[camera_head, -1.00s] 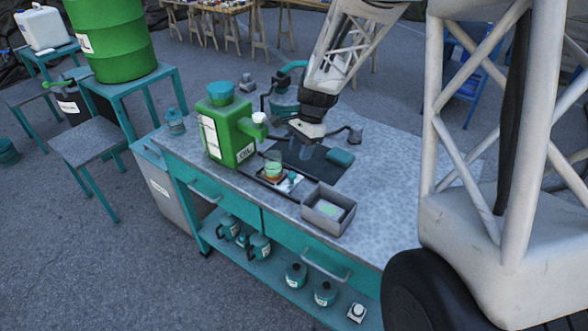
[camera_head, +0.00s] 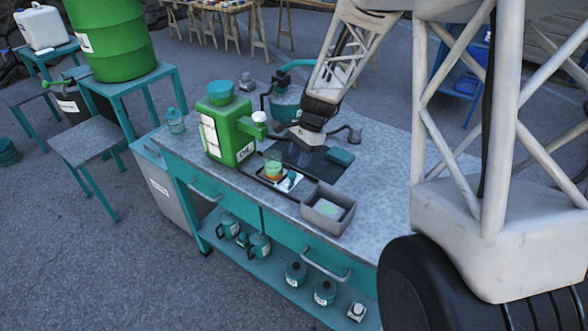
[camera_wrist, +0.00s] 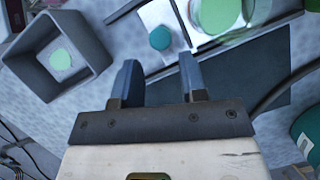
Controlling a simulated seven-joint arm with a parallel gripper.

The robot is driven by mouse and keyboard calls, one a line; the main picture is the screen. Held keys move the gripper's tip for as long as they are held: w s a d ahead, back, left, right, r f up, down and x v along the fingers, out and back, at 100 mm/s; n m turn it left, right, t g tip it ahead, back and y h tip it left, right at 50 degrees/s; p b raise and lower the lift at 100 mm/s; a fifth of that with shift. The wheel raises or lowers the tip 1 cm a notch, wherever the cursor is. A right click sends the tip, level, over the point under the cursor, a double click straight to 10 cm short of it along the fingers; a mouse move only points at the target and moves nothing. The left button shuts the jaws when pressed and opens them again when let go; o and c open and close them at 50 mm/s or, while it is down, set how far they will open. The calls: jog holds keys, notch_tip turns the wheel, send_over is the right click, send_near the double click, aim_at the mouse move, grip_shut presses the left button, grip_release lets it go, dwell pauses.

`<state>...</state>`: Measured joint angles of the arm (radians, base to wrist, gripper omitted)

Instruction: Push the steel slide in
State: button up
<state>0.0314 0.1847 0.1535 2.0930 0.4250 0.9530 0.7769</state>
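A pale steel slide (camera_wrist: 153,17) with a round teal knob (camera_wrist: 160,38) shows in the wrist view, next to a clear glass of green liquid (camera_wrist: 215,14). In the head view the slide (camera_head: 290,181) lies on the bench in front of the green oil can (camera_head: 228,133), with the glass (camera_head: 273,171) beside its knob. My gripper (camera_head: 305,157) is low over the dark mat. In the wrist view my gripper (camera_wrist: 157,62) has its two fingers apart with nothing between them. The knob appears just beyond the fingertips, in line with the gap; contact cannot be told.
A grey open box (camera_head: 328,208) stands right of the slide near the bench's front edge; it is upper left in the wrist view (camera_wrist: 58,55). A dark mat (camera_head: 322,174) and a teal block (camera_head: 340,156) lie behind. The bench's right side is clear.

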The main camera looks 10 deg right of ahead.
aim_at(292, 173)
jog(key=shift+x, duration=2.35)
jog(key=shift+c, duration=0.5)
grip_shut()
